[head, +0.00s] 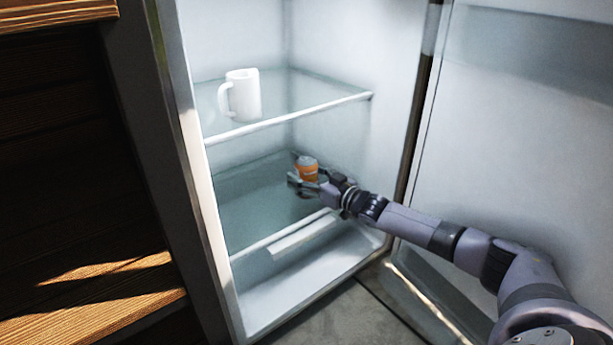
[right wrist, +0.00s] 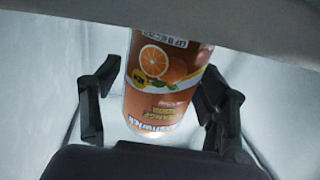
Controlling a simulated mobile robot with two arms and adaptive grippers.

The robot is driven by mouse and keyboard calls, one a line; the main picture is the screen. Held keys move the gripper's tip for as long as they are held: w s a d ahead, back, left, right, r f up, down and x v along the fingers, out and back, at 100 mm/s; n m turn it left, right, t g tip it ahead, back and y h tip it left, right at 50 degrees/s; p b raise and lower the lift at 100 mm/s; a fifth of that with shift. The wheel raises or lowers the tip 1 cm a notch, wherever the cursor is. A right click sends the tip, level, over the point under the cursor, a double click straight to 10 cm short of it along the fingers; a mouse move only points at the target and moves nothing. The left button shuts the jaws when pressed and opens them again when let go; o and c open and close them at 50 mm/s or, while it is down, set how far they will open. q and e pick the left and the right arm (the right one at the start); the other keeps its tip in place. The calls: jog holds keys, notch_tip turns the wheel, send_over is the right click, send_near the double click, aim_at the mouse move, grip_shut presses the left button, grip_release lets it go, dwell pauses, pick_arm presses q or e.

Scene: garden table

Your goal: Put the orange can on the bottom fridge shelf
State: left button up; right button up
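The orange can (head: 308,169) is upright inside the fridge, above the lower glass shelf (head: 250,215); I cannot tell whether its base touches the glass. My right gripper (head: 296,170) reaches in from the right, with its fingers around the can. In the right wrist view, the can (right wrist: 165,85) stands between the two spread fingers of the gripper (right wrist: 160,95). A gap shows beside the left finger. A grey band hides the can's top there. My left gripper is not in view.
A white mug (head: 243,95) stands on the upper glass shelf (head: 310,92), above the can. The open fridge door (head: 520,120) is at the right, behind my right arm. The lower shelf is clear left of the can. Wooden boards (head: 95,285) lie at the left.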

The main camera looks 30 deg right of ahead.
aim_at(315, 178)
jog(key=shift+o, duration=0.2)
jog(key=shift+s+d+r+p, duration=0.2)
jog(key=shift+s+p, duration=0.2)
jog(key=shift+p, duration=0.15)
jog(key=p+v, duration=0.5)
jog(key=shift+s+a+r, duration=0.1)
jog(key=shift+s+f+p, duration=0.2)
jog(key=shift+s+p, duration=0.35)
jog(key=shift+s, duration=0.2)
jog(key=shift+c, duration=0.4)
